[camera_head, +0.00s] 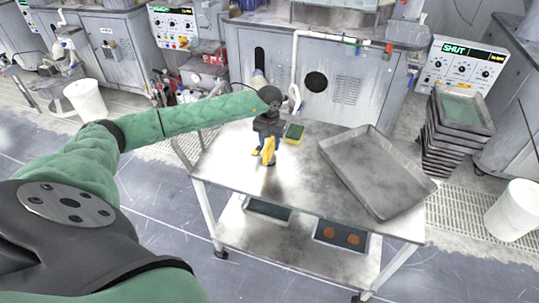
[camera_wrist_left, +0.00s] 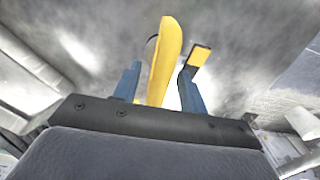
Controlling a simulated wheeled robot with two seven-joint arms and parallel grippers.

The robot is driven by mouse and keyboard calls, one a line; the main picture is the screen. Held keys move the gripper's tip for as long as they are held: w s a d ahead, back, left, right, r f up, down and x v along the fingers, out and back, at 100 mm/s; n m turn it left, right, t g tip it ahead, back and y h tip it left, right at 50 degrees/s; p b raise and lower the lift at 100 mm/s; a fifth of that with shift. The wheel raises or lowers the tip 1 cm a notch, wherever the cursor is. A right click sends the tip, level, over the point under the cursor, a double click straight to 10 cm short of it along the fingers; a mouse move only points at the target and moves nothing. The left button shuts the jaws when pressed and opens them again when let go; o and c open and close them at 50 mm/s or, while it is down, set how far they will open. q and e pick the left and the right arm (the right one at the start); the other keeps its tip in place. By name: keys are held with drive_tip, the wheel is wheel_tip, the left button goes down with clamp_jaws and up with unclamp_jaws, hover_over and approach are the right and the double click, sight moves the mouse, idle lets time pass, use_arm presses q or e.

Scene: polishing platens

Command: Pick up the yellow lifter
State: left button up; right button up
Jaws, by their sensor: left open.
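The yellow lifter (camera_head: 268,150) is a narrow upright shape over the steel cart's top, at its back left. My left gripper (camera_head: 262,154) is right at it, pointing down. In the left wrist view, the lifter (camera_wrist_left: 163,60) rises between the two blue fingers, nearer the left one. The gripper hides part of the lifter in the head view. My right gripper is not in view.
The steel cart (camera_head: 240,170) holds a green and yellow sponge (camera_head: 294,132) behind the gripper and a large empty metal tray (camera_head: 375,172) on the right. Dark trays lie on its lower shelf. A tray stack (camera_head: 455,125) and a white bucket (camera_head: 514,210) stand right. The cart's front left is clear.

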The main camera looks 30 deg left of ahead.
use_arm(q)
clamp_jaws()
drive_tip(key=shift+r, duration=0.1)
idle(1.3)
